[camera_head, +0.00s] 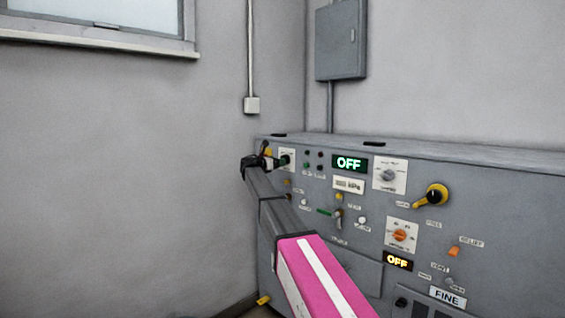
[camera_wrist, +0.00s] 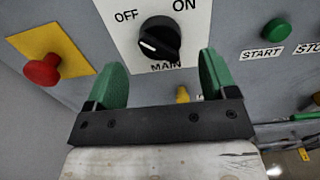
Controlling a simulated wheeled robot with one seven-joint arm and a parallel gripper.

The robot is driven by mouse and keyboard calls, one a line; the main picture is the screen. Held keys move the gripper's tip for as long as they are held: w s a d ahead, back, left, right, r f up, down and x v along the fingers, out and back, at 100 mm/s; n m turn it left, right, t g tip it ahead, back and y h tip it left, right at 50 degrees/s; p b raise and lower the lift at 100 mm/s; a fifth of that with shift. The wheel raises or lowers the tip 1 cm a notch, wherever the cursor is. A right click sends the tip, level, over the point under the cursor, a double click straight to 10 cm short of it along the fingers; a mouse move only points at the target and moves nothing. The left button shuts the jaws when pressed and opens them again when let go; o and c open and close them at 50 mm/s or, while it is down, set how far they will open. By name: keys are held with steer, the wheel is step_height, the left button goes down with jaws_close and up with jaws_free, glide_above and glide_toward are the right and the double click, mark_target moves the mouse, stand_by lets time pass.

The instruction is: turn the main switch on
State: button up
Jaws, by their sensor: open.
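The main switch (camera_wrist: 159,39) is a black rotary knob on a white plate marked OFF, ON and MAIN in the wrist view. Its white pointer line is at the knob's left side, toward OFF. My gripper (camera_wrist: 160,80) is open, with its two green fingers below the knob, one to each side; I cannot tell whether they touch the panel. In the head view my gripper (camera_head: 273,160) is at the panel's upper left, in front of the switch plate (camera_head: 287,154), and hides part of it.
A red button (camera_wrist: 42,69) on a yellow plate is left of the switch. A green START button (camera_wrist: 275,32) is to the right. The grey panel also carries a green OFF display (camera_head: 349,163), a yellow-black rotary handle (camera_head: 436,195) and an orange knob (camera_head: 399,235).

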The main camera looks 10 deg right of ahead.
steer(key=x, duration=0.4)
steer(key=shift+w+d, duration=0.1)
steer(key=shift+d, duration=0.05)
steer(key=c, duration=0.9)
